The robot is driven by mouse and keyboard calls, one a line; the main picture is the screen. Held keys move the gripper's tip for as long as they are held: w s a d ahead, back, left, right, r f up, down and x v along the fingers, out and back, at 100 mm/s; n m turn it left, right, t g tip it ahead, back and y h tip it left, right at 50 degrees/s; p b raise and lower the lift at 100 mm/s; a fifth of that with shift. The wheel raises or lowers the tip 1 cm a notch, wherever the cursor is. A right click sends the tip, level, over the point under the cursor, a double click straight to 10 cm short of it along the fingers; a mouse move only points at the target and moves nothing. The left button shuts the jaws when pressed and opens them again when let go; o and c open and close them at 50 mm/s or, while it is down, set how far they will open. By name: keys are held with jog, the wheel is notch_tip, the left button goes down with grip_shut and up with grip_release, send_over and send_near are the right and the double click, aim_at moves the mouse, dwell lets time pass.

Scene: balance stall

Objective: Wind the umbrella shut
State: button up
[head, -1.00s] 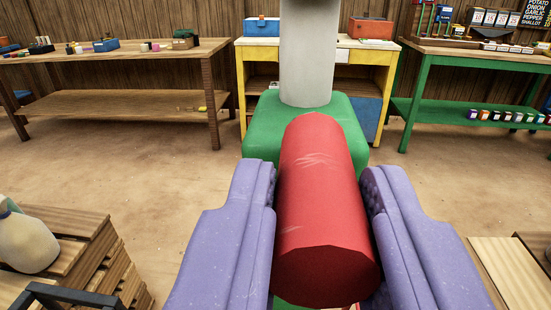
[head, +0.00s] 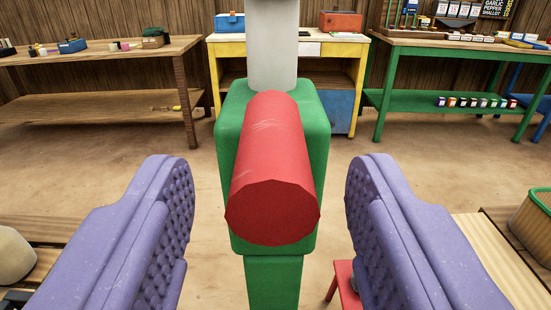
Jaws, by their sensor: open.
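A red cylinder (head: 268,150), like a handle or knob, sticks out toward me from a green block (head: 305,110). A pale grey post (head: 272,50) rises from the top of the block, and a green stand (head: 273,278) carries it from below. The umbrella's canopy is not in view. My gripper (head: 271,215) has two purple padded jaws, spread wide to the left and right of the red cylinder. Clear gaps show on both sides, and neither jaw touches it.
A wooden table (head: 100,62) stands at the back left, a yellow bench (head: 345,50) behind the post and a green table (head: 430,100) at the right. A red stool (head: 344,282) and a green bin (head: 535,225) are at lower right. Open floor lies between.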

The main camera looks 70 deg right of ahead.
jog(key=p+v, duration=0.1)
jog(key=v, duration=0.6)
jog(key=shift+a, duration=0.2)
jog(key=shift+s, duration=0.1)
